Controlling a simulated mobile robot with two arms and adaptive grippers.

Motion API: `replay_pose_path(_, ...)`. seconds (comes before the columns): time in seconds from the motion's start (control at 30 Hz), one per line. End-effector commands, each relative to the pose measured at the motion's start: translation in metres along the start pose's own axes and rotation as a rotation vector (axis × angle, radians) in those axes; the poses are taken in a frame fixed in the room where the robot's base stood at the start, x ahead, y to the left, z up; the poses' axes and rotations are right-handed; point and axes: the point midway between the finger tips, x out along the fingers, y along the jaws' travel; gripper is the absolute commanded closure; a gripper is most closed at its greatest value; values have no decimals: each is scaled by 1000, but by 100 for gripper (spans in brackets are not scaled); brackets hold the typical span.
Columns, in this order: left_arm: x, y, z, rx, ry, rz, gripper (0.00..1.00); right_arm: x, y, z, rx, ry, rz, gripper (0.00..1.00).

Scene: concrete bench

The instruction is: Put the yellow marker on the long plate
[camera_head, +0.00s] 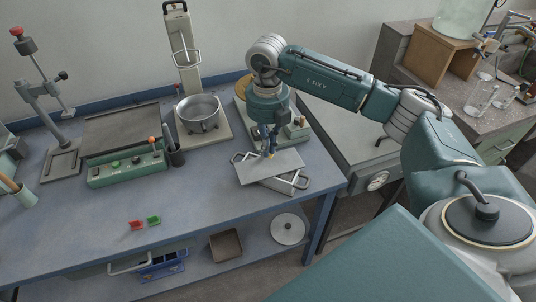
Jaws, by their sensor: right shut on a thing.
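The yellow marker (271,154) shows as a small yellow bit at the fingertips of my right gripper (270,143). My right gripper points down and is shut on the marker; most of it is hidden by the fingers. A flat grey plate (284,161), likely the long plate, lies right below, near the bench's right end. I cannot tell whether the marker touches the plate. My left gripper is not in view.
The plate lies over a metal piece with handles (297,182). A green device (296,132) stands behind. A metal bowl (199,113) on a scale and a dark cup (176,155) stand to the left. Red (136,225) and green (153,219) blocks lie at the front. The middle bench is clear.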

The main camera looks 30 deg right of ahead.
Motion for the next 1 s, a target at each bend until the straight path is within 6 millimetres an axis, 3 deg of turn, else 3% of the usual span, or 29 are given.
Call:
replay_pose_path(0.33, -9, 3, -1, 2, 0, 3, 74, 42, 0, -1, 0, 1, 0, 100)
replay_pose_path(0.77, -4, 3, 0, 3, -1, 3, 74, 50, 1, -1, -1, 0, 1, 100)
replay_pose_path(0.8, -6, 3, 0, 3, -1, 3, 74, 48, 1, 0, -1, -1, 1, 86)
replay_pose_path(0.87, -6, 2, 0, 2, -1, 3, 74, 48, 1, 0, -1, -1, 1, 75)
replay_pose_path(1.0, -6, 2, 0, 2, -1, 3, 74, 48, 1, 0, -1, 0, 1, 75)
